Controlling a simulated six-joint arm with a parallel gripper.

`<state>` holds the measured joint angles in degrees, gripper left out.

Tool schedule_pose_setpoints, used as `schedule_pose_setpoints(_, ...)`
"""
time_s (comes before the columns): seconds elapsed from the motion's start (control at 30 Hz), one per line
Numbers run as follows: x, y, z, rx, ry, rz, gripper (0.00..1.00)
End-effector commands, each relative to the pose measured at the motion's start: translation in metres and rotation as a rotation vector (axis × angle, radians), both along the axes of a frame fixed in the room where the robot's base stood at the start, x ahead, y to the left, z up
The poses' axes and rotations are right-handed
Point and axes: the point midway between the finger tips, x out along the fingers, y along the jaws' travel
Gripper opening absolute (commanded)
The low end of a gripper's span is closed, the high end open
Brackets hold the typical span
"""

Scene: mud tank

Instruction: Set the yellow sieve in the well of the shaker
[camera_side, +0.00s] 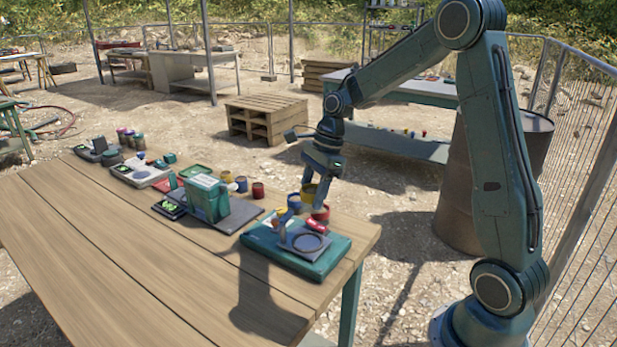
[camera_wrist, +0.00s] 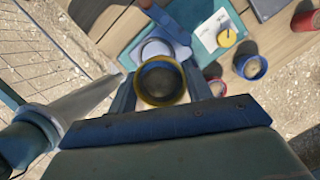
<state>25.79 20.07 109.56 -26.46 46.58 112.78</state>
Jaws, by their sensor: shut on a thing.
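My gripper (camera_side: 316,180) points down over the far right end of the wooden table, shut on the yellow sieve (camera_side: 309,194). In the wrist view the sieve (camera_wrist: 160,84) shows its round yellow rim between my two fingers. The shaker (camera_side: 318,264) is a green base with a grey plate at the table's right corner. Its round well (camera_side: 308,241) looks empty in the side view. The sieve is above and behind the well in that view, apart from it.
A red cup (camera_side: 320,212) and a blue cup (camera_side: 294,201) are close behind the shaker. A blue post (camera_side: 283,226) rises at the well's left. A green box-shaped device (camera_side: 206,199) stands further left. The table's front is clear.

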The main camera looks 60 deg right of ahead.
Motion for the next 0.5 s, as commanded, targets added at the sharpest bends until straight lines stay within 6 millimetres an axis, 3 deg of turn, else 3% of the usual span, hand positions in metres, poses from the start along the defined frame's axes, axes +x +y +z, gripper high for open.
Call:
schedule_pose_setpoints(0.2, -0.003, 0.022, -0.011, -0.011, 0.002, 0.004, 0.26)
schedule_pose_setpoints(0.5, -0.003, 0.024, -0.014, -0.013, 0.001, 0.003, 0.26)
